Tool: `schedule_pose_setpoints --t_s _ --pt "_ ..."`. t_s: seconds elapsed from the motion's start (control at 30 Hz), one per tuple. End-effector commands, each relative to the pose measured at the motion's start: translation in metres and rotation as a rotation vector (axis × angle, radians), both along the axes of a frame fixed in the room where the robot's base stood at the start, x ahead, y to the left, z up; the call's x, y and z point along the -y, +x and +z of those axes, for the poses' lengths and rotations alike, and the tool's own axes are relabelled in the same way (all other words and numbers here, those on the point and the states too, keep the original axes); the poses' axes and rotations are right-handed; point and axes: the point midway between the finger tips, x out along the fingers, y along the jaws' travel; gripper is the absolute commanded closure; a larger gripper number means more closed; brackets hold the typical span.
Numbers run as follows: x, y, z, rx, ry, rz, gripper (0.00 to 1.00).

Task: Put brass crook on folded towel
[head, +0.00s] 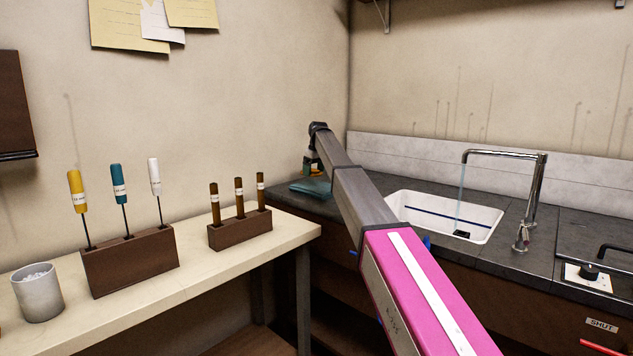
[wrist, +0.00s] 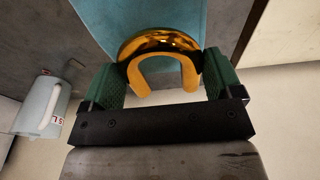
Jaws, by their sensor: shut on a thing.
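A shiny golden-brass crook (wrist: 162,43), a U-shaped curve, sits between the green finger pads of my gripper (wrist: 163,66) in the wrist view. My gripper is shut on it. The folded towel (wrist: 100,18) is teal and shows behind the crook in the wrist view. In the head view the towel (head: 312,187) lies on the dark counter at the far left end. My gripper (head: 311,163) is over the towel there, pointing down. I cannot tell whether the crook touches the towel.
A white sink (head: 410,212) with a curved tap (head: 540,180) is right of the towel. A pale bench (head: 210,268) at left holds two wooden racks (head: 130,262) (head: 240,230) and a grey cup (head: 38,293). A pale jug (wrist: 42,105) shows in the wrist view.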

Motion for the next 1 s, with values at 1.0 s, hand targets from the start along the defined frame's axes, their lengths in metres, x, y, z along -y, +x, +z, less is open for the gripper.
schedule_pose_setpoints --t_s 1.0 --pt "0.01 0.01 -0.051 0.0 0.0 0.0 0.0"
